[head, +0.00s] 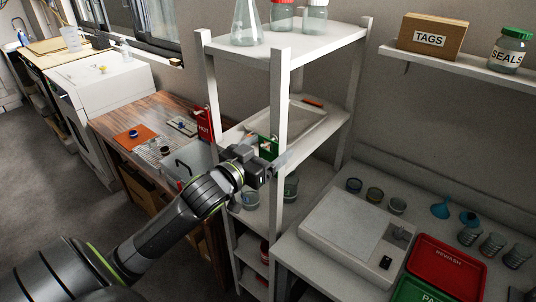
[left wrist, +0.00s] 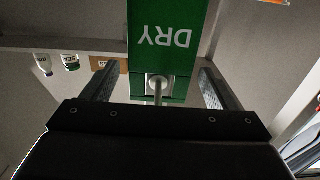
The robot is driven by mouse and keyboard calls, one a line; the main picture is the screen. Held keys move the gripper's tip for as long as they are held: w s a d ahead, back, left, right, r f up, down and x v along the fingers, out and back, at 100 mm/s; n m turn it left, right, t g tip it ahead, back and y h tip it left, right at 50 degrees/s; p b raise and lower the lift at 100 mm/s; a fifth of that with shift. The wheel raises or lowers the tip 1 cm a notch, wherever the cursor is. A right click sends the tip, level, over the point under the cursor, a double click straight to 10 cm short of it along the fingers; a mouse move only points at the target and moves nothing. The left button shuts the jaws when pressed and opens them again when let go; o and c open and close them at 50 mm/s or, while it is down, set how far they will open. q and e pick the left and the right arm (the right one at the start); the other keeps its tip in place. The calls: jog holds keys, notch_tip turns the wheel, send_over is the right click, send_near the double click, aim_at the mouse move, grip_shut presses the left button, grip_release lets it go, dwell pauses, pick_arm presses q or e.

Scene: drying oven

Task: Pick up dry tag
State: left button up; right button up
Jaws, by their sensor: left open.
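The green dry tag (head: 268,146) is at the front post of the white shelf rack, at middle-shelf height, partly hidden by my gripper. My left gripper (head: 263,158) is right in front of the tag. In the left wrist view its fingers (left wrist: 157,80) are spread on either side of the tag's near end, with gaps on both sides. Nothing is gripped. My right gripper is not in view.
The white rack (head: 282,95) holds glassware above and a tray (head: 299,125) at mid height. A red HOT tag (head: 205,124) hangs at its left post. A balance-like box (head: 350,235) and red tray (head: 446,270) are at right. A wooden bench (head: 150,112) is at left.

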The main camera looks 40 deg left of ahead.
pick_arm(q)
jog(key=shift+w+d, duration=0.15)
jog(key=shift+w, duration=1.05)
jog(key=shift+s, duration=0.1)
jog(key=shift+c, duration=0.9)
jog(key=c, duration=0.9)
jog(key=shift+o, duration=0.2)
jog(key=shift+r, duration=0.15)
